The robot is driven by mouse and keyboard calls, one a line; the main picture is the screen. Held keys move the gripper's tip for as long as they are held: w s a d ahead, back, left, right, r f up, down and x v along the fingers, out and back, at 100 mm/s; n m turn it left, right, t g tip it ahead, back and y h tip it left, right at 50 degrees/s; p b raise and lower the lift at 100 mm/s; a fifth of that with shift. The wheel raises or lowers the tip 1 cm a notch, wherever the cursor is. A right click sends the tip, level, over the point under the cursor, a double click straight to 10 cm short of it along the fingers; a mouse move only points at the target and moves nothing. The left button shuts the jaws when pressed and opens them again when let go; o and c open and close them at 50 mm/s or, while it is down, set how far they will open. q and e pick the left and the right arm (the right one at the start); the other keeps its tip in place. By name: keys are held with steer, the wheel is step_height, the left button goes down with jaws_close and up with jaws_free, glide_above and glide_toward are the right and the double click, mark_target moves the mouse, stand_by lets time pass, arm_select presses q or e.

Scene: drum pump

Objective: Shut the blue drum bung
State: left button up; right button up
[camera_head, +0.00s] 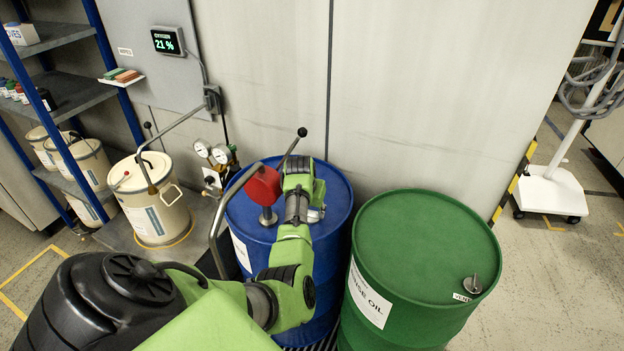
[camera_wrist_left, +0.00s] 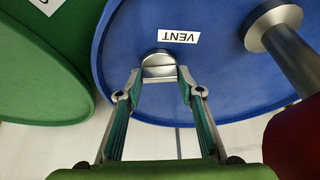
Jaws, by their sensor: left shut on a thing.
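The blue drum (camera_head: 333,245) stands against the wall, left of the green drum. Its bung (camera_wrist_left: 160,66) is a small grey metal piece on the lid, beside a white VENT label (camera_wrist_left: 178,37) in the left wrist view. My left gripper (camera_wrist_left: 158,80) has its two fingers shut on the bung, one on each side. In the head view my left arm reaches over the blue lid, and its gripper (camera_head: 316,214) is mostly hidden by my wrist, as is the bung. How far the bung is turned cannot be seen. My right gripper is not in view.
A red pump (camera_head: 263,186) with a metal stem and a long lever stands on the blue lid, close to my wrist. The green drum (camera_head: 420,240) stands close on the right with its own vent bung (camera_head: 472,284). Cream pails (camera_head: 152,205) stand at the left.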

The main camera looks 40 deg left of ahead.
arm_select(q)
steer(key=shift+m+h, duration=0.3)
steer(key=shift+m, duration=0.4)
steer(key=o, duration=1.1)
steer(key=shift+r, duration=0.1)
steer(key=v, duration=1.1)
steer(key=shift+s+r, duration=0.25)
steer(key=shift+s, duration=0.05)
